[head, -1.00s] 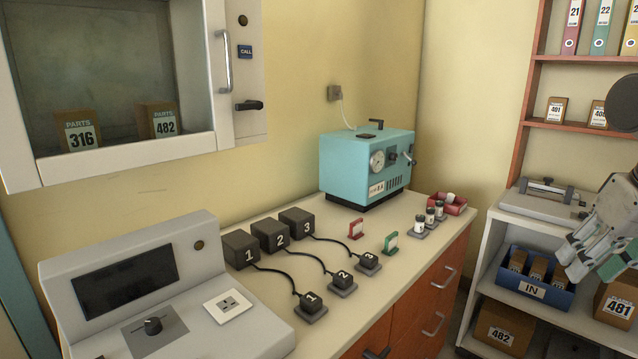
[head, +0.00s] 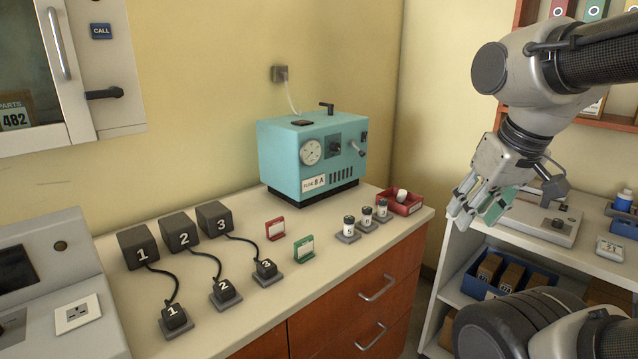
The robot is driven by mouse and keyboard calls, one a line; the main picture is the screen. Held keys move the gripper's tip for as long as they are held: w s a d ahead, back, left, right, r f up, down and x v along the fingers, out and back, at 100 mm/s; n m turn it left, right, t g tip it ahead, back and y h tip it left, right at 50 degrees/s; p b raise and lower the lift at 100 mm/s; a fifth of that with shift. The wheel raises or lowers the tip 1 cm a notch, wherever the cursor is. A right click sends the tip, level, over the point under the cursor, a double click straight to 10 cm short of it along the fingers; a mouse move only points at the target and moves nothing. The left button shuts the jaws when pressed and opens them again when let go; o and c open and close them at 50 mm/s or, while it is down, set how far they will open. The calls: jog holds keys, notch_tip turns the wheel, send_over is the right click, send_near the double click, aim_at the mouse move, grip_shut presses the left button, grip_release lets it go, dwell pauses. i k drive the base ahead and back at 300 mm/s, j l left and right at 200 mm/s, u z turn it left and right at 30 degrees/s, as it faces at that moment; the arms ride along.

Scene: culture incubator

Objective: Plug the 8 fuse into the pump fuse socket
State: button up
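The teal pump (head: 312,160) stands at the back of the counter, with a round gauge and a label reading FUSE 8 A (head: 314,183). A dark flat fitting (head: 302,122) lies on its top; I cannot tell if this is the fuse socket. Three small dark-and-white fuses stand on grey bases in front of the pump: a near one (head: 349,228), a middle one (head: 367,217) and a far one (head: 382,208). Their numbers are too small to read surely. My gripper (head: 476,212) hangs right of the counter, apart from the fuses, and looks open, with no fuse visible in it.
A red bin (head: 411,207) with a white item sits beside the fuses. Red (head: 275,229) and green (head: 304,249) card holders and numbered black blocks with cables stand to the left. A shelf unit with a blue bin (head: 475,287) is at the right. The counter's front strip is clear.

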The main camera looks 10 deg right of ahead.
aim_at(366, 210)
jog(key=i+l+u, duration=0.15)
jog(key=l, duration=0.2)
jog(key=i+l+u, duration=0.1)
jog(key=l, duration=0.3)
jog(key=i+l+u, duration=0.15)
jog(key=l, duration=0.25)
jog(key=i+l+u, duration=0.1)
jog(key=l, duration=0.3)
jog(key=i, duration=0.1)
